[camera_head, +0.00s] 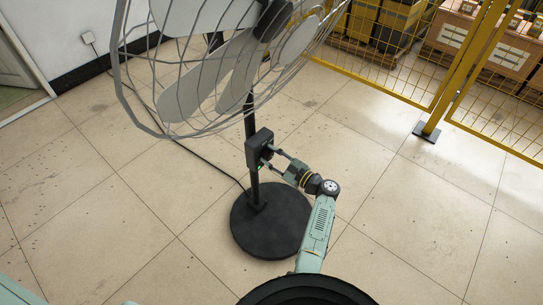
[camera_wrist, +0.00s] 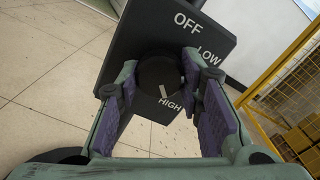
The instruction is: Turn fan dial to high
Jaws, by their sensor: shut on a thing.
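The fan's black control box (camera_head: 257,149) is mounted on the fan's pole. In the wrist view the box face (camera_wrist: 145,33) reads OFF, LOW and HIGH and appears tilted. The round black fan dial (camera_wrist: 157,75) has a pale pointer mark on its lower part, directed toward the HIGH label. My gripper (camera_wrist: 160,70) has one finger on each side of the dial and is shut on it. In the head view my gripper (camera_head: 270,158) reaches the box from the right. The dial is hard to make out there.
The large caged fan head (camera_head: 210,80) is above the box, and the round black base (camera_head: 271,222) stands on the tiled floor. A dark cable (camera_head: 190,147) runs to the wall socket. A yellow mesh fence (camera_head: 380,50) is at the back right. Floor around the base is clear.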

